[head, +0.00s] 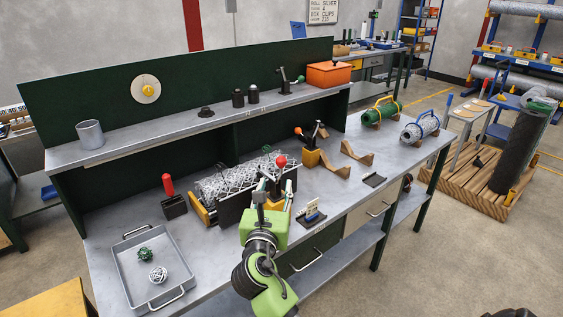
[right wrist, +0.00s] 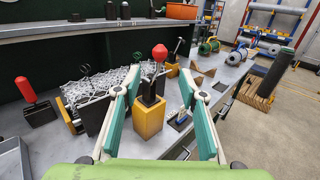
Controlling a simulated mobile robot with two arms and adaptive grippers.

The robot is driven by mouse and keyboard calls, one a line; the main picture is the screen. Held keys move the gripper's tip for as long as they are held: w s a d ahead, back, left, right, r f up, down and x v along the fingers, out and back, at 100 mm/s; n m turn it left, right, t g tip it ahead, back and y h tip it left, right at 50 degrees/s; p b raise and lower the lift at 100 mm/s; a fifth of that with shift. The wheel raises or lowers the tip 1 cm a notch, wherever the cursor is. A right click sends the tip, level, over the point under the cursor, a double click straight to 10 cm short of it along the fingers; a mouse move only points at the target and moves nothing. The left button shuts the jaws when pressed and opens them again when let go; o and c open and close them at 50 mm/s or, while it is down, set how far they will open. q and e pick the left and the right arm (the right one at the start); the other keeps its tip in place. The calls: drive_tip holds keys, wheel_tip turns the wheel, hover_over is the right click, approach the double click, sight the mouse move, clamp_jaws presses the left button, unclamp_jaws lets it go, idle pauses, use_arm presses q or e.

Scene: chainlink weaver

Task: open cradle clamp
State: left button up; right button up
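A roll of silver chain-link mesh (head: 226,182) lies in a cradle on the bench; it also shows in the right wrist view (right wrist: 95,88). At its right end stands a yellow block (right wrist: 149,118) with a black clamp and a red-knobbed lever (right wrist: 159,53); the knob (head: 281,161) shows above my gripper in the head view. My right gripper (head: 274,192) is open, its teal-padded fingers (right wrist: 158,75) spread to either side of the yellow block, with no visible contact. The block is mostly hidden in the head view. My left gripper is not in view.
A black block with a red handle (head: 170,195) stands left of the cradle. A grey tray (head: 126,271) holds two small wire balls. Another orange block with a black lever (head: 311,157) and wooden cradles (head: 356,153) stand behind right. A shelf (head: 180,126) overhangs the back.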

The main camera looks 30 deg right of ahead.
sight(280, 164)
drive_tip(key=p+x, duration=0.2)
drive_tip(key=x, duration=1.1)
drive_tip(key=shift+w+d, duration=0.2)
drive_tip(key=shift+w, duration=0.1)
clamp_jaws()
